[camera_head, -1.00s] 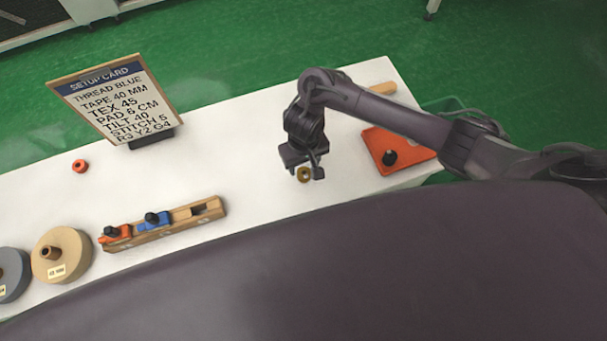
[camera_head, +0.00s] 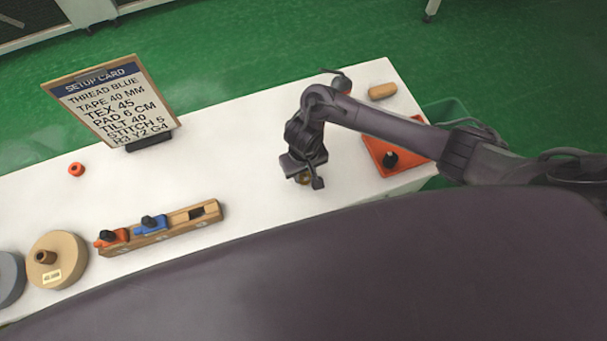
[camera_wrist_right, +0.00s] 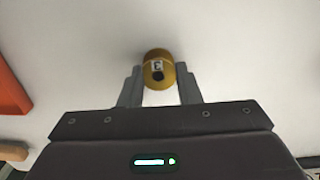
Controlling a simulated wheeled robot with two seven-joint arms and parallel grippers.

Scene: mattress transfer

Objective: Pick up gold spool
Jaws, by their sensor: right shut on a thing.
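The gold spool (camera_wrist_right: 158,58) shows in the right wrist view between the fingertips of my right gripper (camera_wrist_right: 158,85). It has a dark centre hole and a small white label with a dark mark. In the head view the gold spool (camera_head: 303,178) is mostly hidden under my right gripper (camera_head: 304,180), low over the white table (camera_head: 235,165). The right gripper is shut on the spool. Whether the spool touches the table I cannot tell. My left gripper is not in view.
A setup card (camera_head: 115,100) stands at the back left. A small red spool (camera_head: 76,169) lies near it. A wooden rack (camera_head: 165,230) holds orange and blue pieces. Tape rolls (camera_head: 62,262) stand at far left. An orange tray (camera_head: 385,148) and wooden block (camera_head: 382,91) are at right.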

